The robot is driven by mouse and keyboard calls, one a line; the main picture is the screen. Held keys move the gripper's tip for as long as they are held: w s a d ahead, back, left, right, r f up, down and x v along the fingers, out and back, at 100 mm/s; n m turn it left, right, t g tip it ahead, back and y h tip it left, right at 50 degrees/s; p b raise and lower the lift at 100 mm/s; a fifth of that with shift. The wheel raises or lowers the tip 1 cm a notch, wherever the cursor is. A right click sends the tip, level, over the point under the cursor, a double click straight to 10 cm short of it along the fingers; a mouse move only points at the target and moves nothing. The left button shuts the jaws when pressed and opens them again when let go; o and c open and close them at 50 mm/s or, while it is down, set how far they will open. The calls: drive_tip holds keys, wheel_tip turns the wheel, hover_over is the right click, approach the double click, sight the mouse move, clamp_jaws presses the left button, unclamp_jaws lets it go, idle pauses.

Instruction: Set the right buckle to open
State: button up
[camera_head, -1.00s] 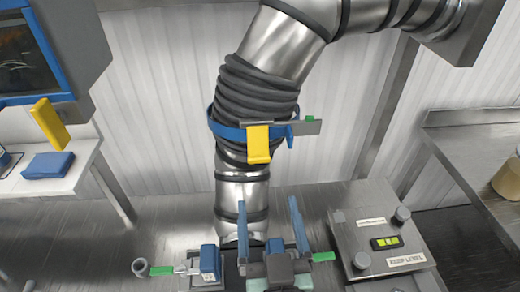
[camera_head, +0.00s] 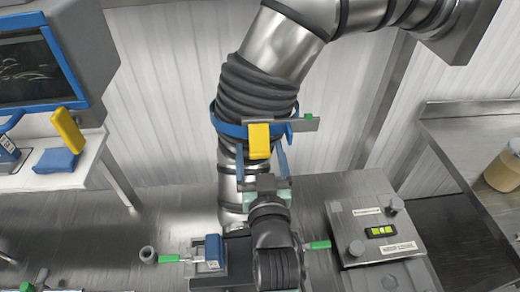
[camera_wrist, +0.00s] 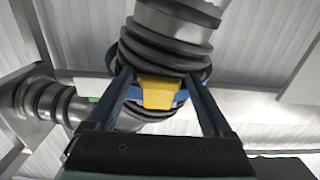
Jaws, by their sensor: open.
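A right buckle with a green handle (camera_head: 318,245) sticks out to the right at the pipe's base; my arm hides its inner end. A matching left buckle with a green handle (camera_head: 169,259) points left beside a blue block (camera_head: 214,250). Higher on the dark ribbed hose (camera_head: 255,92), a blue clamp ring (camera_head: 232,130) carries a yellow tab (camera_head: 259,140). My gripper (camera_head: 261,162) is open, its blue fingers pointing up just below this tab. In the wrist view, the yellow tab (camera_wrist: 158,93) appears between the spread fingers (camera_wrist: 158,76); I cannot tell whether they touch it.
A metal box with a level (camera_head: 381,232) and knobs stands right of the pipe base. A screen unit (camera_head: 85,60) hangs at upper left above a white bench (camera_head: 105,160). A metal side table (camera_head: 455,135) is at right. A green-tipped bracket (camera_head: 305,125) extends right from the ring.

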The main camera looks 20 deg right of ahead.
drive_tip(key=shift+c, duration=0.2)
clamp_jaws()
idle(0.3)
